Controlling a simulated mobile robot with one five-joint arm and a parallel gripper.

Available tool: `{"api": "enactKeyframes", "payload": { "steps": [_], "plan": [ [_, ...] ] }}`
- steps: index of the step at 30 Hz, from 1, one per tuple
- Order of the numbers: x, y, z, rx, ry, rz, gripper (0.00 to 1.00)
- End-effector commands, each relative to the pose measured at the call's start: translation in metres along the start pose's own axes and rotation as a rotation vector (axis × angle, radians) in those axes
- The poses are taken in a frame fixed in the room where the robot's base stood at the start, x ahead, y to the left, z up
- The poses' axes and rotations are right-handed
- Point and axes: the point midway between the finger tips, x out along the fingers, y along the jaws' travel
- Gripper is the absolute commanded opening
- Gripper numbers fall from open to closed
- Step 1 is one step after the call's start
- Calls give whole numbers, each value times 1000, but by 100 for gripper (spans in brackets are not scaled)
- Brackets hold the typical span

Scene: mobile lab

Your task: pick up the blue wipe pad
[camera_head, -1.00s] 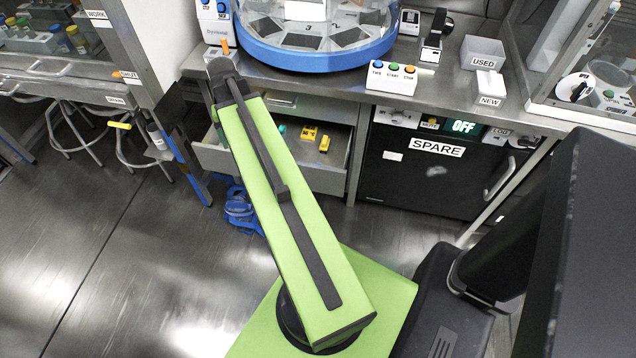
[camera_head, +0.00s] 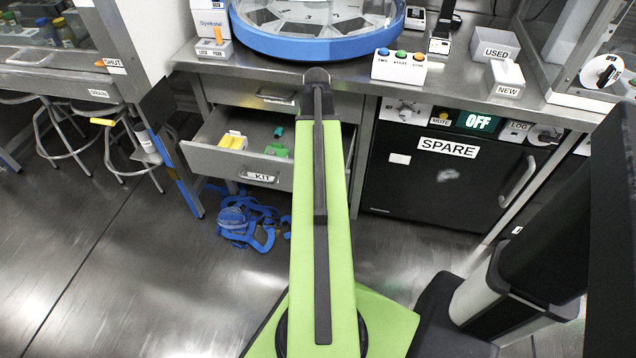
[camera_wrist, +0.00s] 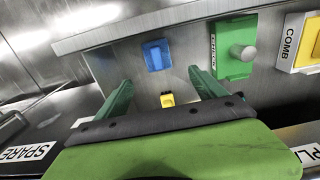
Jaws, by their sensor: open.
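In the wrist view a small blue block (camera_wrist: 156,55), the only blue piece there and likely the wipe pad, lies on a grey metal surface beyond my fingertips. My gripper (camera_wrist: 160,77) is open, its two green fingers apart, with the blue block ahead of the gap and not touched. A small yellow piece (camera_wrist: 167,100) shows between the fingers, nearer the palm.
A green piece with a round knob (camera_wrist: 234,50) and a yellow "COMB" piece (camera_wrist: 301,45) lie right of the blue block. The open "KIT" drawer (camera_head: 262,176) holds yellow and green items. A blue tangle (camera_head: 246,222) lies on the floor. The black "SPARE" unit (camera_head: 440,180) stands right.

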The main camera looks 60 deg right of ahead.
Motion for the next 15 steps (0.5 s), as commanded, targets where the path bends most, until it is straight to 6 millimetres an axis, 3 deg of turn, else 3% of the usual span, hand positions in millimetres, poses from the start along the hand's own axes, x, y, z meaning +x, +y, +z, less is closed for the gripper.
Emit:
{"api": "enactKeyframes", "payload": {
  "steps": [1,6,15],
  "plan": [
    [22,0,0,0,0,0,80],
    [54,0,0,0,0,0,80],
    [62,1,0,0,0,0,80]
  ]
}}
